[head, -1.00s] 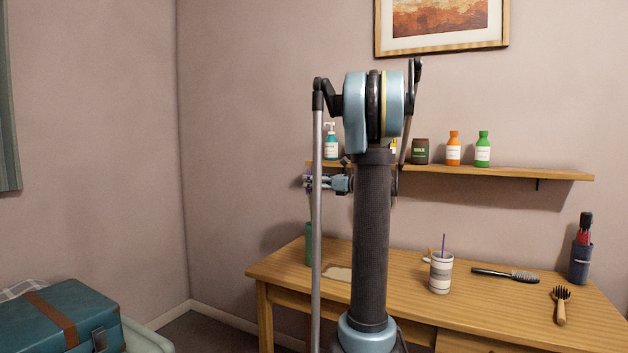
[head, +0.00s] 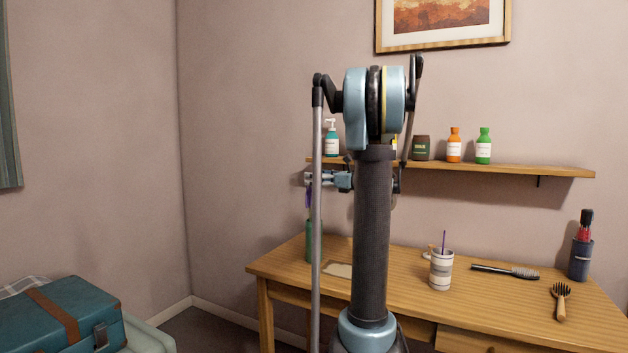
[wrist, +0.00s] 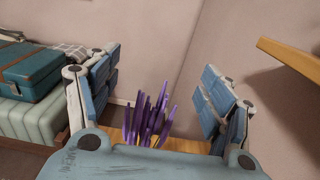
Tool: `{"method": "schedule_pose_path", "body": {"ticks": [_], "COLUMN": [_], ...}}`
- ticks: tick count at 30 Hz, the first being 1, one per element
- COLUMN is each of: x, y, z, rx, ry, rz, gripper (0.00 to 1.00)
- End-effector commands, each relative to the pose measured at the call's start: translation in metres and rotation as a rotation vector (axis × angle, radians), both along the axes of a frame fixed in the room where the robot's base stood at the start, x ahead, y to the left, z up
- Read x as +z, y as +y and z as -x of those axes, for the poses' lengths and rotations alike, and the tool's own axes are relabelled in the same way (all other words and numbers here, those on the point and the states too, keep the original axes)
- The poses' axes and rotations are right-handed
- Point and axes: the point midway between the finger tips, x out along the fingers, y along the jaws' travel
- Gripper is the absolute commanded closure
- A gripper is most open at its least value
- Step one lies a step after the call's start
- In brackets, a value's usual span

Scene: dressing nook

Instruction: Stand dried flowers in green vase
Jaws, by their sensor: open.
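The dried flowers (head: 308,199) are a purple bunch above the mouth of the green vase (head: 309,243), at the left end of the table. They appear to stand in the vase, but the rod of my arm hides part of both. My gripper (head: 309,180) is just above the bunch. In the wrist view the purple tips (wrist: 150,120) lie between and below the spread fingers, clear of both pads. The gripper is open and holds nothing. The vase cannot be made out in the wrist view.
The wooden table (head: 400,265) also bears a striped cup (head: 441,270), a hairbrush (head: 505,271), a wooden-handled brush (head: 561,300) and a dark blue holder (head: 580,261). A wall shelf (head: 500,170) with several bottles is close to my gripper. A teal suitcase (head: 60,315) lies at the left.

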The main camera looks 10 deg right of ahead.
Motion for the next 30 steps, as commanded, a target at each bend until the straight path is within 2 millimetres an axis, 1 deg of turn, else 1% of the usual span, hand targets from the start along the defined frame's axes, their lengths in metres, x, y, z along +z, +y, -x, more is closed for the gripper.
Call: {"method": "schedule_pose_path", "body": {"ticks": [12, 18, 24, 30], "x": [0.0, 0.0, 0.0, 0.0], "y": [-0.056, -0.077, -0.087, -0.089], "z": [0.039, 0.055, 0.063, 0.065], "rx": [-0.004, -0.003, -0.001, 0.0], "ry": [0.0, 0.001, 0.001, 0.001], "rz": [0.0, 0.0, 0.0, 0.0], "gripper": [0.26, 0.26, 0.26, 0.26]}}
